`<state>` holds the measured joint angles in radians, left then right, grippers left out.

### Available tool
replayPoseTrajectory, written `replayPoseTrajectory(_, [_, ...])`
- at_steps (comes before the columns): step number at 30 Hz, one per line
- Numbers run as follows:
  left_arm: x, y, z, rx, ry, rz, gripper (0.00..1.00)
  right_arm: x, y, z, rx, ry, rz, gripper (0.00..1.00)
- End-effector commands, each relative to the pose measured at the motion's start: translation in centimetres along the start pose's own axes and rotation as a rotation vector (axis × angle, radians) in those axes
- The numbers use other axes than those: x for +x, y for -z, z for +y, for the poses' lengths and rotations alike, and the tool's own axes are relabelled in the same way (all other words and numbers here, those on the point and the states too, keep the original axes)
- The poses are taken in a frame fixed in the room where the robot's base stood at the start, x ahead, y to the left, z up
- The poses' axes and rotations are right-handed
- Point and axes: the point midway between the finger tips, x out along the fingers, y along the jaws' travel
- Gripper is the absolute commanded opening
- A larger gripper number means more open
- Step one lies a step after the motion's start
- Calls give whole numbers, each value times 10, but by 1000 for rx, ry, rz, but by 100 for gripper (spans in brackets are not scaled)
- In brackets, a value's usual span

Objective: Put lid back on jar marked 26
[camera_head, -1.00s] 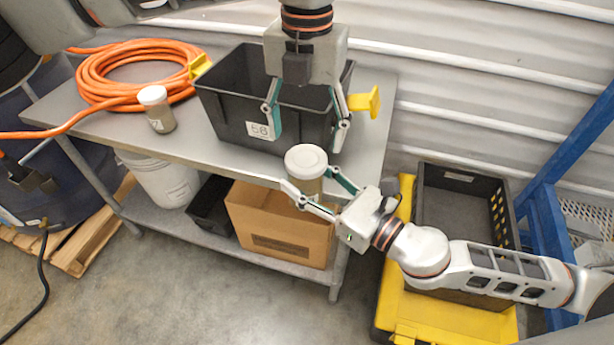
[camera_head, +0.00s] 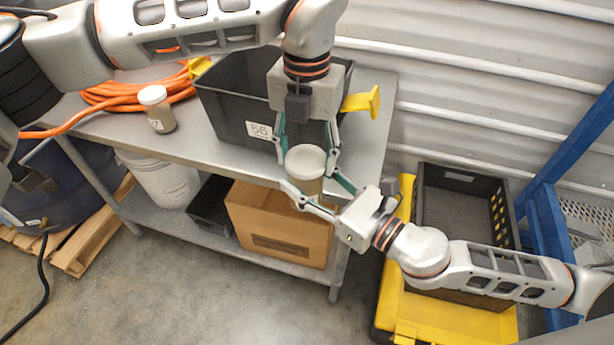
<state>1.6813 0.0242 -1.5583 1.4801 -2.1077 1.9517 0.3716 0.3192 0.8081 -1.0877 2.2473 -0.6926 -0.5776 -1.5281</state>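A jar (camera_head: 309,186) with a round pale lid (camera_head: 305,161) is held upright in front of the table's front edge. My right gripper (camera_head: 322,196), coming from the lower right, is shut on the jar's body. My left gripper (camera_head: 307,158) reaches down from above, with a finger at each side of the lid, and looks shut on it. The lid sits at the jar's top; whether it is fully seated I cannot tell. The held jar's marking is hidden. A second lidded jar (camera_head: 158,110) with a small, unreadable label stands on the table at left.
An orange hose coil (camera_head: 115,92) lies at left. A cardboard box (camera_head: 280,228) and a white bucket (camera_head: 160,182) are on the lower shelf. A black crate (camera_head: 456,200) sits at right.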

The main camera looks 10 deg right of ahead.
Motion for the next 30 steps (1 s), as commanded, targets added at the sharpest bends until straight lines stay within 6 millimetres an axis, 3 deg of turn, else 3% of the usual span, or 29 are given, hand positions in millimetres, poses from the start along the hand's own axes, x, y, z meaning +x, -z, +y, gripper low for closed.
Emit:
replayPoseTrajectory(8, [0,0,0,7,-1,0,26,0,-2,0,-1,0,-3,0])
replayPoseTrajectory(9, [0,0,0,6,-1,0,57,0,-2,0,-1,0,-3,0])
replayPoseTrajectory(11, [0,0,0,7,-1,0,72,0,-2,0,-1,0,-3,0])
replayPoseTrajectory(23, [-3,0,0,6,-1,-1,72,0,-2,0,-1,0,-3,0])
replayPoseTrajectory(30, [-39,-1,0,6,-2,-4,72,0,-2,0,-1,0,-3,0])
